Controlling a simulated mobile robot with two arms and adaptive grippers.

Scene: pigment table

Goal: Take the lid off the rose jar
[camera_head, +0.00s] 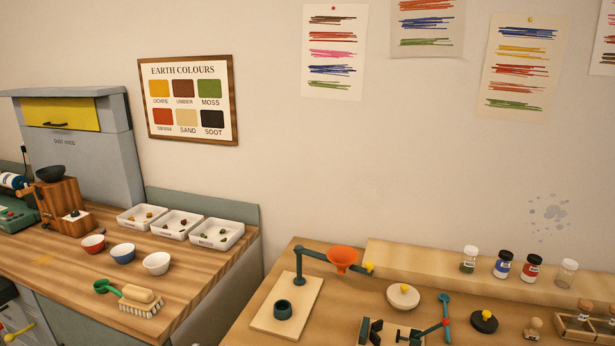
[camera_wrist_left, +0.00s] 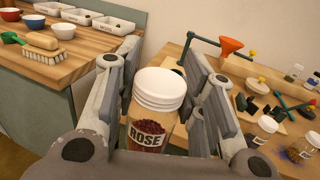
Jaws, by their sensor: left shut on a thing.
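The rose jar (camera_wrist_left: 148,136) is in the left wrist view, a clear jar with a ROSE label and dark red contents. Its white ribbed lid (camera_wrist_left: 160,88) is on top. My left gripper (camera_wrist_left: 160,62) is shut on the jar, with a finger on each side. The jar looks roughly upright; its bottom is hidden by my gripper. In the head view neither the rose jar nor my grippers show.
The right worktop (camera_head: 345,295) carries an orange funnel (camera_head: 342,258) on a stand, a dark vise-like fixture (camera_head: 372,331) and several small jars (camera_head: 502,265) on a raised ledge. The left bench (camera_head: 75,275) holds bowls, trays and a brush (camera_head: 140,304). A gap separates them.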

